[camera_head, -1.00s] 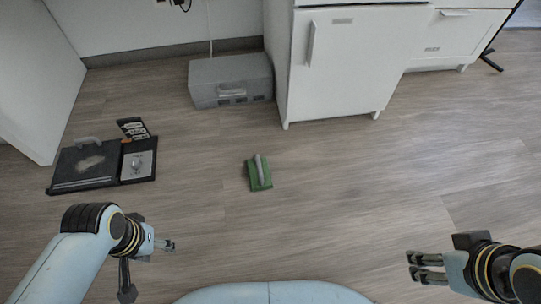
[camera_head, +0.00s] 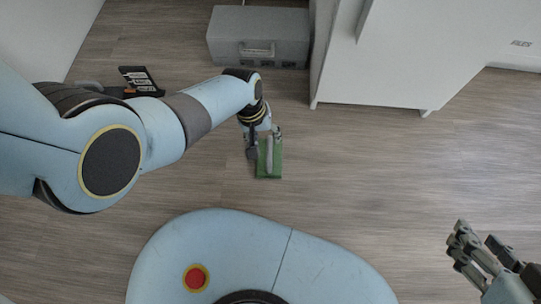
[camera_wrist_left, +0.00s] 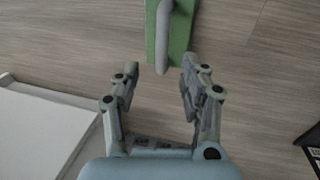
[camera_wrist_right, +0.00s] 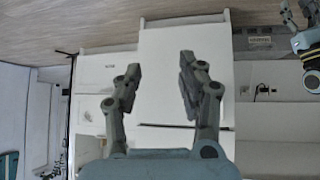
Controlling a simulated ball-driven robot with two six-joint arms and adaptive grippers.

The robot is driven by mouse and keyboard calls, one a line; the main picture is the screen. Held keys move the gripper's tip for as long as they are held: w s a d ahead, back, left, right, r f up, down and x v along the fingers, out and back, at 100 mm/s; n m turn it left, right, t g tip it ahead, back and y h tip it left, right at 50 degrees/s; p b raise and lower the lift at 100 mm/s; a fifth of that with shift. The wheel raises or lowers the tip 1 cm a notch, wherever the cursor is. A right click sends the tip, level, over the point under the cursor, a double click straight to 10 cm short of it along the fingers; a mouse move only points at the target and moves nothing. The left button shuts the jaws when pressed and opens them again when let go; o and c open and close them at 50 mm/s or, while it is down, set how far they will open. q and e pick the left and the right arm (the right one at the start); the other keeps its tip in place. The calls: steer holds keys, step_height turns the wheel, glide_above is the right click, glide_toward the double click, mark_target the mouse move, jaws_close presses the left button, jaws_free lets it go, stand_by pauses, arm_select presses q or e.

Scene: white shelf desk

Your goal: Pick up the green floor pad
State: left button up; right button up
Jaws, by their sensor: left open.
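The green floor pad (camera_head: 276,163) lies flat on the wooden floor with a grey handle along its top. In the left wrist view the pad (camera_wrist_left: 180,38) and its grey handle (camera_wrist_left: 163,35) are just past the fingertips. My left gripper (camera_head: 264,138) is over the far end of the pad and hides part of it. In its wrist view the left gripper (camera_wrist_left: 160,58) has its fingers apart with nothing held between them. My right gripper (camera_head: 477,243) is far to the right of the pad. Its wrist view shows the right gripper (camera_wrist_right: 160,65) open and empty.
A grey toolbox (camera_head: 228,35) stands behind the pad. A white cabinet (camera_head: 390,70) stands at the back right. A black case (camera_head: 138,77) at the left is mostly hidden by my left arm. The floor (camera_head: 380,170) right of the pad is clear.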

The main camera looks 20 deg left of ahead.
mark_target(269, 150)
arm_select(q)
steer(key=shift+s+d+f+b, duration=0.15)
steer(key=shift+f+b, duration=0.3)
steer(key=shift+f, duration=0.65)
steer(key=shift+d+f+b, duration=0.15)
steer(key=shift+f+b, duration=0.3)
steer(key=shift+b, duration=0.15)
steer(key=f, duration=0.1)
steer(key=b, duration=0.1)
steer(key=f+b, duration=0.1)
steer(key=shift+s+d+f, duration=0.15)
steer(key=shift+d+f, duration=0.1)
steer(key=shift+f, duration=0.05)
steer(key=shift+d+f+b, duration=0.15)
steer(key=shift+f+b, duration=0.65)
steer(key=shift+b, duration=0.05)
arm_select(e)
steer(key=w+a+r+n+t+y, duration=0.1)
steer(key=w+r+t, duration=0.4)
steer(key=r, duration=0.5)
steer(key=w+a+r+n+t+y, duration=0.1)
steer(key=w+r+t, duration=0.3)
steer(key=r+t, duration=0.5)
steer(key=shift+w+a+r+n+y, duration=0.4)
steer(key=shift+a+r+y, duration=0.1)
steer(key=shift+r+y, duration=0.3)
arm_select(q)
steer(key=shift+c, duration=0.4)
jaws_close()
